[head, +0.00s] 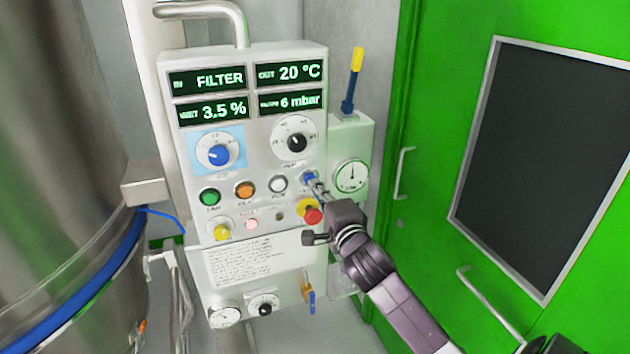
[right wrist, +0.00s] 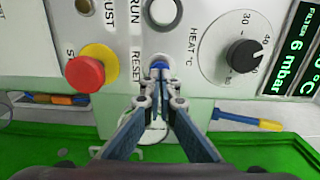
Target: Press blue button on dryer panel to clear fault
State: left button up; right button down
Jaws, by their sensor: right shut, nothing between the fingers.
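The light grey dryer panel (head: 262,160) stands in the middle of the head view. Its blue button (head: 309,177) is at the right end of the button row, right of the white button (head: 278,184). The right wrist view shows the blue button (right wrist: 159,63) beside the label RESET. My right gripper (head: 318,187) is shut and empty, its fingertips right at the blue button and covering part of it. The right wrist view shows the closed fingertips (right wrist: 160,82) in line with the button; I cannot tell whether they touch. My left gripper is not in view.
A red stop knob (head: 313,215) sits just below the blue button, close to my gripper. Green (head: 210,196) and orange (head: 244,190) buttons are to the left. A small pinkish lamp (head: 251,225) is below them. A steel vessel (head: 60,150) stands left, a green door (head: 430,130) right.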

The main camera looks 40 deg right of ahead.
jog(key=shift+w+d, duration=0.15)
jog(key=shift+w, duration=0.4)
